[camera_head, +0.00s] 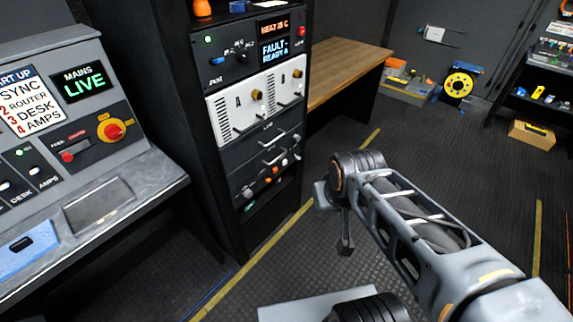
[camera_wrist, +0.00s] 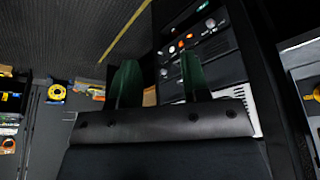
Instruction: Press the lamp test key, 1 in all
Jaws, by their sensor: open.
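An equipment rack (camera_head: 250,120) stands left of centre in the head view. Its top panel (camera_head: 232,55) carries a blue key (camera_head: 217,61), small switches, a lit green lamp, a red button (camera_head: 301,31) and two displays, the lower reading FAULT READY A. The lettering is too small to tell which control is the lamp test key. My gripper (camera_wrist: 161,82) shows two green fingers, spread apart and empty, in the wrist view. In the head view my wrist is right of the rack, apart from it. The rack's lower panels (camera_wrist: 200,38) appear behind the fingers, upside down.
A sloped console (camera_head: 65,130) with a red knob (camera_head: 112,131) and a LIVE display stands at the left. A wooden table (camera_head: 345,68) stands behind the rack. Cable reels and boxes lie at the back right. The dark floor (camera_head: 430,150) right of the rack is clear.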

